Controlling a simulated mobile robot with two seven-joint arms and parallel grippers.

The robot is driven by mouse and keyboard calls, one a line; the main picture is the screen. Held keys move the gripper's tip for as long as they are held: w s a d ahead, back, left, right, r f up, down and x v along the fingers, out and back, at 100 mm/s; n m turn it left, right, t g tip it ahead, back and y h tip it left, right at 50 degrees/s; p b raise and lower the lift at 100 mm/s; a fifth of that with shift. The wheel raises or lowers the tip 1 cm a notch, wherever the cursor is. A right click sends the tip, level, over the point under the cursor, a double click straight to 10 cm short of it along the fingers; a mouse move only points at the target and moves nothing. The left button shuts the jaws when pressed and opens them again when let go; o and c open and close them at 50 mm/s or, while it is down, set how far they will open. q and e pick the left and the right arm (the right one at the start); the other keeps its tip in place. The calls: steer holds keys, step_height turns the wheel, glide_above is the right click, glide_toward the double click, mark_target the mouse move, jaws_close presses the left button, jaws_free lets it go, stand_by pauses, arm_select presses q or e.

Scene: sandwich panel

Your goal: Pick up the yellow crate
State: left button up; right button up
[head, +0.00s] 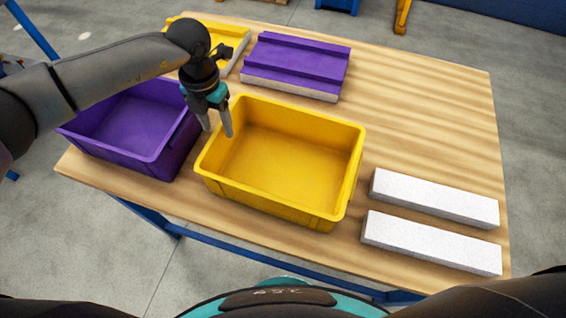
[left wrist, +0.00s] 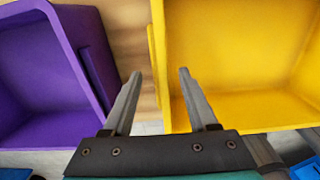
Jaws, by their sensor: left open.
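The yellow crate (head: 268,203) stands upright and empty on the wooden table, near the middle of its front side. My left gripper (head: 217,131) is open and points down at the crate's left rim. One finger shows on the outer side of the rim and the other on the inner side. In the left wrist view the yellow crate (left wrist: 240,112) fills the right, and its left wall lies in line with the gap between my open fingers (left wrist: 160,73). My right gripper is out of view.
A purple crate (head: 110,153) stands close on the left, with a narrow gap of table between. Behind are a purple-topped panel (head: 296,65) and a yellow piece (head: 226,35). Two white bars (head: 434,198) lie at the right. The table's back right is clear.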

arm_select(q)
steer(key=shift+f, duration=0.7)
jaws_close()
steer(key=shift+w+d+r, duration=0.1)
steer(key=shift+r, duration=0.05)
stand_by(0.7)
